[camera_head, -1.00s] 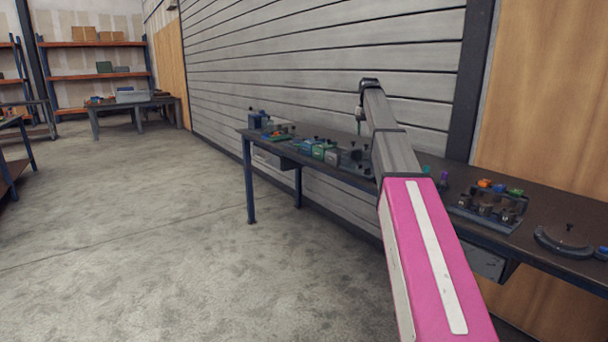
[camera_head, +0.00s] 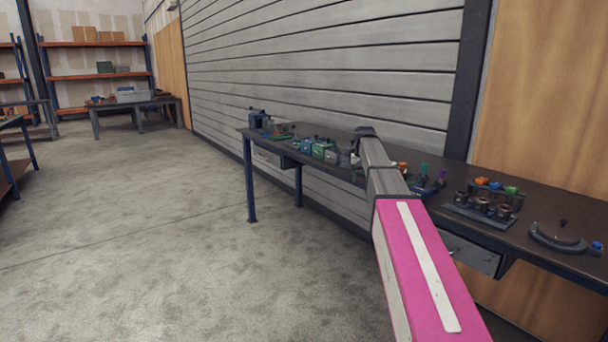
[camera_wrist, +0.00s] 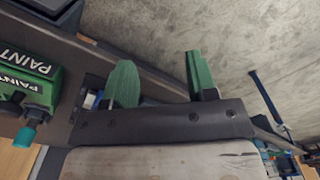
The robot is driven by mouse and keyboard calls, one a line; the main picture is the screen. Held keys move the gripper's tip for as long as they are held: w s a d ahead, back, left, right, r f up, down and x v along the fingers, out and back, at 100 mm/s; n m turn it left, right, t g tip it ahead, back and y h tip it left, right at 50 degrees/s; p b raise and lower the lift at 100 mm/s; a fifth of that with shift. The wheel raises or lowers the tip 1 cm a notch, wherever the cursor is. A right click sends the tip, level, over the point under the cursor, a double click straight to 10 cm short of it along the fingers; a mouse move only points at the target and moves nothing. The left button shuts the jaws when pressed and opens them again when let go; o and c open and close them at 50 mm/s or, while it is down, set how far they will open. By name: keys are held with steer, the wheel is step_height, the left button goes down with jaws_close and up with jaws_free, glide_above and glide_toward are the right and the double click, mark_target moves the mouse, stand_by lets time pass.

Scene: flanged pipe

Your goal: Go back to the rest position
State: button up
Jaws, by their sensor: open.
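My gripper (camera_wrist: 160,80) shows in the wrist view with its two green fingers spread apart and nothing between them. Its fingers are over the dark workbench (camera_wrist: 75,55) near its edge, with bare floor beyond. In the head view my arm reaches forward to the bench (camera_head: 540,205), its far end low over the bench top. The gripper itself is mostly hidden behind the arm there, so its height above the bench cannot be told. No flanged pipe can be made out clearly.
A green paint container (camera_wrist: 25,75) is left of the fingers in the wrist view. In the head view, a rack with coloured caps (camera_head: 485,205) and a round grey tool (camera_head: 560,236) lie on the bench's right part. Open floor (camera_head: 150,240) is to the left.

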steer(key=s+a+f, duration=0.2)
steer(key=s+f, duration=1.3)
steer(key=s, duration=0.2)
steer(key=s+a+f+n, duration=0.1)
steer(key=s+a+f, duration=0.1)
steer(key=s+f, duration=1.3)
steer(key=s, duration=0.2)
steer(key=shift+s+a+f, duration=0.3)
steer(key=shift+f, duration=0.05)
